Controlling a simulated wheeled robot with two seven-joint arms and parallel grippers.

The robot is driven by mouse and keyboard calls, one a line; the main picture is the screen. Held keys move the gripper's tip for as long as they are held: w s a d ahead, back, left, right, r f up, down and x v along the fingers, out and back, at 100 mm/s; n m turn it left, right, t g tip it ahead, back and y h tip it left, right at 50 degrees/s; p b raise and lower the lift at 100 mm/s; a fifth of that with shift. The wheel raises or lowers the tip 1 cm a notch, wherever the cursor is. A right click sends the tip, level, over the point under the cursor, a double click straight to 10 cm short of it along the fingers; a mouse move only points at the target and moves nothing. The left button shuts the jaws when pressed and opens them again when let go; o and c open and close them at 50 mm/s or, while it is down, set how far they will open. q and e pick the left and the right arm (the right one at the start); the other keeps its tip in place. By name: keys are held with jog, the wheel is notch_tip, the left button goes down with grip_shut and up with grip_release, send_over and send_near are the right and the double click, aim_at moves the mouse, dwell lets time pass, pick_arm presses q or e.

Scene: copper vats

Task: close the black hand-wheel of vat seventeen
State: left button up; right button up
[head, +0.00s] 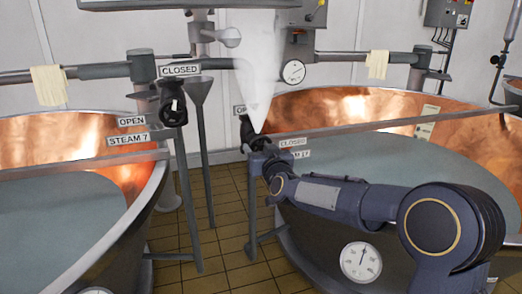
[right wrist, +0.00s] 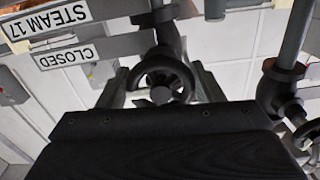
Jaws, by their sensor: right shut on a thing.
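The black hand-wheel (head: 246,130) of vat seventeen (head: 390,115) is at the middle of the head view, partly hidden by my right gripper (head: 257,143). In the right wrist view the hand-wheel (right wrist: 165,77) sits between the two fingers of the right gripper (right wrist: 158,92), which is shut on it. The steam 17 label (right wrist: 55,22) and a closed label (right wrist: 66,57) appear upside down beside it. In the head view the closed label (head: 293,142) is right of the wheel, and an open label is partly hidden. My left gripper is not in view.
White steam (head: 256,75) shows above the wheel. Vat seven (head: 150,215) stands at left with its own black hand-wheel (head: 173,110). Grey legs and pipes (head: 200,150) stand between the vats on a tiled floor (head: 225,225). A round gauge (head: 361,262) is on vat seventeen's side.

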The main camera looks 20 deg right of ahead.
jog(key=shift+f+m+b, duration=0.2)
jog(key=shift+m+b, duration=0.5)
jog(key=shift+m, duration=0.1)
jog(key=shift+a+r+m, duration=0.1)
jog(key=shift+r+m, duration=0.05)
jog(key=shift+m, duration=0.55)
jog(key=o, duration=1)
jog(key=shift+c, duration=0.2)
jog(key=s, duration=0.8)
jog(key=shift+d, duration=0.2)
